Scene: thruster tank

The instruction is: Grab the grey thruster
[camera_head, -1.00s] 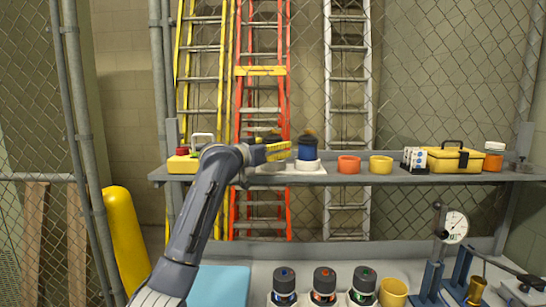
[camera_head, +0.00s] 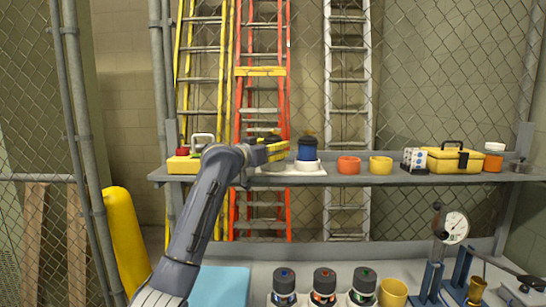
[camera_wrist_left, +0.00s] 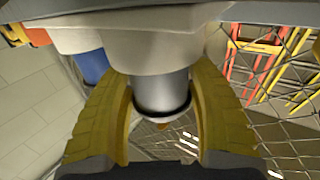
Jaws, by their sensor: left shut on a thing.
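The grey thruster (camera_wrist_left: 160,92) is a short grey cylinder with a dark ring near its end. It sits in a pale holder (camera_wrist_left: 150,50), seen from very close in the left wrist view. My left gripper (camera_wrist_left: 162,108) has its yellow curved fingers on both sides of the cylinder, shut on it. In the head view my left gripper (camera_head: 275,150) is at the upper shelf and hides most of the grey thruster. A blue thruster (camera_head: 307,149) stands upright in a white holder just right of it. My right gripper is not in view.
The upper shelf (camera_head: 225,180) also bears an orange cup (camera_head: 348,165), a yellow cup (camera_head: 380,166) and a yellow toolbox (camera_head: 455,158). Below stand several dark-capped canisters, including one with a blue mark (camera_head: 284,285), and a dial gauge (camera_head: 456,226).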

